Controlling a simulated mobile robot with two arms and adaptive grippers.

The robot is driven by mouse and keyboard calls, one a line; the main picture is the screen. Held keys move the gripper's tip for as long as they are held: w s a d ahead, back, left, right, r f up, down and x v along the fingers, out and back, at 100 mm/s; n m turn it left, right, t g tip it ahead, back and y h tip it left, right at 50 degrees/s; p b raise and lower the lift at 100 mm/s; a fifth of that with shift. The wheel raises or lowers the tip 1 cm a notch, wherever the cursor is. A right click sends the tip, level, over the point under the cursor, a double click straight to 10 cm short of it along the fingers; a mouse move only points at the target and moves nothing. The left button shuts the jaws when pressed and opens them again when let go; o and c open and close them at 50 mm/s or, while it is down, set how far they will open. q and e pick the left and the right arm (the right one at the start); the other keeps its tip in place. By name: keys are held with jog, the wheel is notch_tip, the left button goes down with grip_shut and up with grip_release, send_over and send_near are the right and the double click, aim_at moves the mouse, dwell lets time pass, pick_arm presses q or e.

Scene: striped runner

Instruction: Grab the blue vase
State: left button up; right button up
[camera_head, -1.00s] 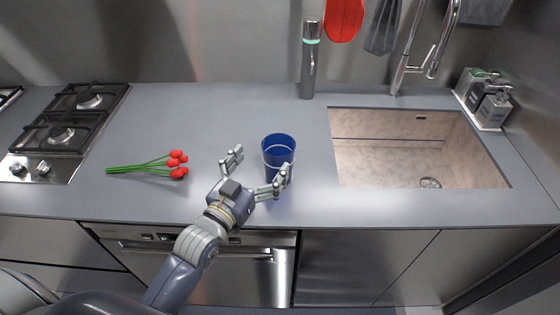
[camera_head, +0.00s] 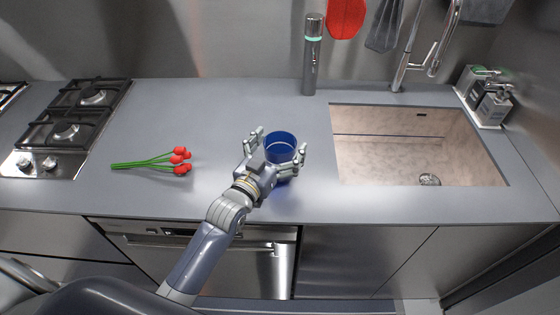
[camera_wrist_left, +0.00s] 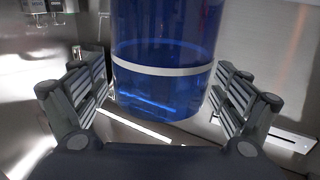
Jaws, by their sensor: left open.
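The blue vase (camera_head: 281,143) stands upright on the grey counter, left of the sink. It is translucent blue with a pale band around it. My left gripper (camera_head: 279,150) is open, with one finger on each side of the vase; its hand hides the vase's lower front in the head view. In the left wrist view the vase (camera_wrist_left: 165,60) stands between the two open fingers of the left gripper (camera_wrist_left: 160,105), with visible gaps on both sides. My right gripper is not in view.
Red flowers with green stems (camera_head: 160,160) lie on the counter (camera_head: 210,120) to the left. A gas hob (camera_head: 65,130) is at far left. The sink (camera_head: 415,150) is right of the vase. A grey cylinder (camera_head: 312,60) stands behind; soap bottles (camera_head: 490,100) sit at back right.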

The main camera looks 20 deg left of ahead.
pick_arm(q)
jog(key=c, duration=1.6)
jog(key=shift+r, duration=0.1)
jog(key=shift+c, duration=1.4)
